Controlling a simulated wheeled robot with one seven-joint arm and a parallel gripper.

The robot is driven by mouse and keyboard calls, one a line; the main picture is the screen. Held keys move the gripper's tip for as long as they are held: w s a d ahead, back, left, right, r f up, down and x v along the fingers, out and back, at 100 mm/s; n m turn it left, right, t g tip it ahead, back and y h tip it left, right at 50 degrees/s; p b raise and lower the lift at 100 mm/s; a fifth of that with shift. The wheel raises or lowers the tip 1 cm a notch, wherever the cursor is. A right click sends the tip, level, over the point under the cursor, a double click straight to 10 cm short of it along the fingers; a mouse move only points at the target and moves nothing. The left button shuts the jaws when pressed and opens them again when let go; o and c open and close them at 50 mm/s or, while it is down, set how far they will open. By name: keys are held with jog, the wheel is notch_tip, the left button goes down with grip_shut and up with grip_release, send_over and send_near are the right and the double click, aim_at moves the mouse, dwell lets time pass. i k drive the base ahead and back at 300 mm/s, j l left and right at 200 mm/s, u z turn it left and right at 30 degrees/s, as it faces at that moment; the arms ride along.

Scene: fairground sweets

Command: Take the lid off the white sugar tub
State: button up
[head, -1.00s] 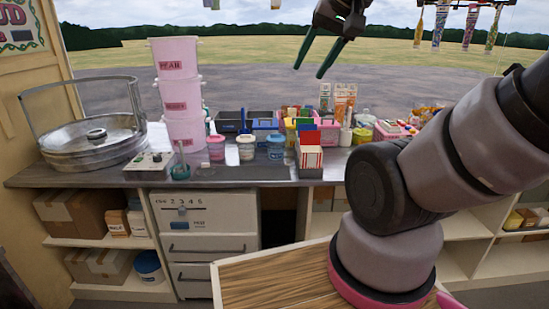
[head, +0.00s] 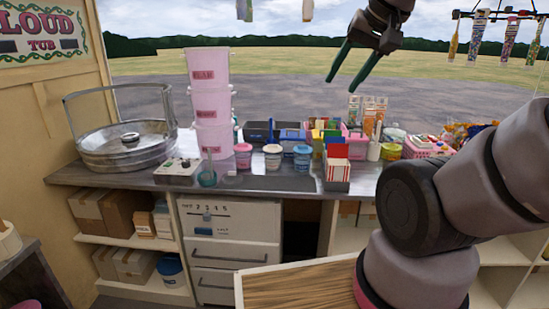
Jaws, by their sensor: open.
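The white sugar tub (head: 272,157) is small, pale and round. It stands upright on the metal counter, between a pink tub (head: 243,156) and a blue tub (head: 302,158). A lid appears to sit on its top, but its details are too small to tell. My gripper (head: 343,86) is in the air, above and to the right of the tubs in the head view. Its two dark green fingers are apart, point down and left, and hold nothing.
A stack of pink buckets (head: 210,108) and a metal cloud machine (head: 128,145) stand left of the tubs. A red-and-white carton holder (head: 337,172) and bins stand to the right. The counter edge (head: 260,190) before the tubs is mostly clear.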

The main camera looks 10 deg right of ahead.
aim_at(270, 149)
jog(key=i+j, duration=0.25)
jog(key=i, duration=0.15)
jog(key=i+j, duration=0.55)
jog(key=i, duration=0.3)
